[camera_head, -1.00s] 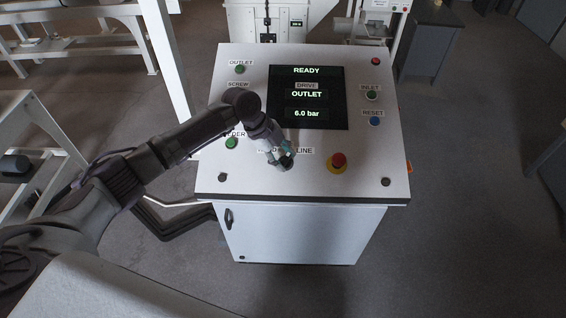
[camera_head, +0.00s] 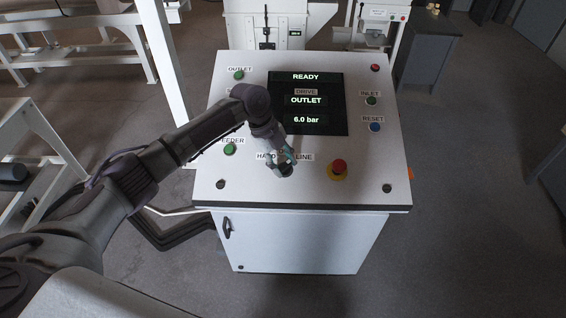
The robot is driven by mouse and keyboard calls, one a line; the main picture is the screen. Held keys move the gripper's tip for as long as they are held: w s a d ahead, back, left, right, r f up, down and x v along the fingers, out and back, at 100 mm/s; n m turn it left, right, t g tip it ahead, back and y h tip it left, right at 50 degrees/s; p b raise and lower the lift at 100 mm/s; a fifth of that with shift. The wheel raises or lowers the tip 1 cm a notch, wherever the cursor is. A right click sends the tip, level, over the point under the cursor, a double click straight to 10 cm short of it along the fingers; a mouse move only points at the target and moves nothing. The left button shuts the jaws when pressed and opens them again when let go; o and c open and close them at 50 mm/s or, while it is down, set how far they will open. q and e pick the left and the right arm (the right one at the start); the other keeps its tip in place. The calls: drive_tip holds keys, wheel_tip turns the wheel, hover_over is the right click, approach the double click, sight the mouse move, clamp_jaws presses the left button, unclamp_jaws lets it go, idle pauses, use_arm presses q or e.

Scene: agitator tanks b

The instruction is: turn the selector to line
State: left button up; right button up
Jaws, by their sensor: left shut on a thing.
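The selector (camera_head: 286,171) is a dark knob low on the sloping white panel, below the labels "HAND" and "LINE". My left gripper (camera_head: 286,164) comes down on it from above and is shut on it, with its teal-tipped fingers at the knob. The fingers and wrist hide part of the knob, so I cannot tell which way it points. The display (camera_head: 306,101) reads READY, DRIVE OUTLET and 6.0 bar. My right gripper is not in view.
A red emergency button (camera_head: 339,167) on a yellow ring sits just right of the selector. Green FEEDER (camera_head: 230,150), OUTLET (camera_head: 239,75) and INLET (camera_head: 371,100) buttons and a blue RESET button (camera_head: 375,127) are farther off. A white frame post (camera_head: 165,70) stands left of the console.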

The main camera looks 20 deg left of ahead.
use_arm(q)
drive_tip(key=o, duration=1.1)
drive_tip(key=shift+o, duration=0.2)
drive_tip(key=v, duration=1.1)
drive_tip(key=shift+r, duration=0.4)
drive_tip(key=shift+a+f, duration=0.1)
